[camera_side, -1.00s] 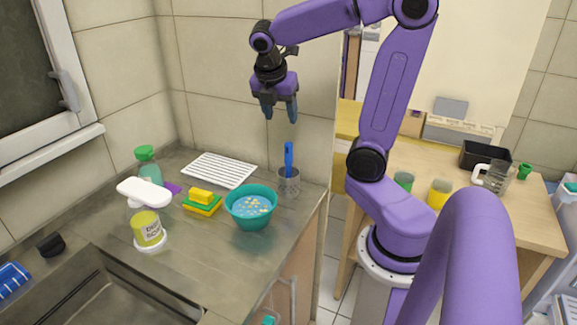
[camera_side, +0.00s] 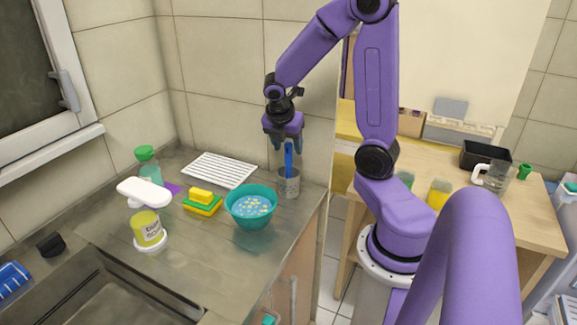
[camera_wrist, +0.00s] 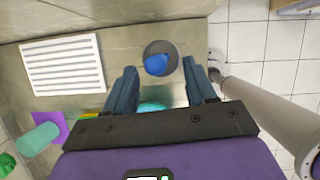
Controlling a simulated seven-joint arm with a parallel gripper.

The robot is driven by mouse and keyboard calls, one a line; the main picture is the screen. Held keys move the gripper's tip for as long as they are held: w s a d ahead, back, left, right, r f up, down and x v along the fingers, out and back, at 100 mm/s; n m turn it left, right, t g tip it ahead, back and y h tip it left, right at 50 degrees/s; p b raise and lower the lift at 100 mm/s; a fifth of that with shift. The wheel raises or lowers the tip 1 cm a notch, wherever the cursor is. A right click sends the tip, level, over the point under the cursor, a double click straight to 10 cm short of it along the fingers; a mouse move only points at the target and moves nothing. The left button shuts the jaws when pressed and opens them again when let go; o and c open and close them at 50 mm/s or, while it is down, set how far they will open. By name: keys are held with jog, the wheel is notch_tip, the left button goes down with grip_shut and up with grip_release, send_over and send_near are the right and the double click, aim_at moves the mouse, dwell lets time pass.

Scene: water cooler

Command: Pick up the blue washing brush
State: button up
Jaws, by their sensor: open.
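The blue washing brush (camera_side: 288,160) stands upright in a grey holder cup (camera_side: 289,184) near the right edge of the counter. In the wrist view the brush's blue top (camera_wrist: 157,64) shows inside the round cup (camera_wrist: 172,51), beyond the fingertips and roughly between their lines. My gripper (camera_side: 287,143) is open and empty, pointing down, with its fingertips close to the top of the brush handle. In the wrist view my gripper (camera_wrist: 160,76) shows its two fingers spread apart. I cannot tell whether a finger touches the handle.
A teal bowl (camera_side: 247,221) of water stands just left of the cup. A white ribbed rack (camera_side: 219,169) lies behind it. Yellow and green sponges (camera_side: 202,205) and a soap container (camera_side: 148,229) are farther left. The tiled wall is behind, and the counter edge is close on the right.

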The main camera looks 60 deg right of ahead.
aim_at(289, 152)
jog(key=shift+d+x, duration=0.1)
jog(key=shift+x, duration=1.1)
jog(key=shift+d+x, duration=0.15)
jog(key=shift+x, duration=1.1)
jog(key=shift+w+r, duration=0.1)
jog(key=shift+w, duration=0.1)
jog(key=shift+c, duration=0.3)
grip_shut()
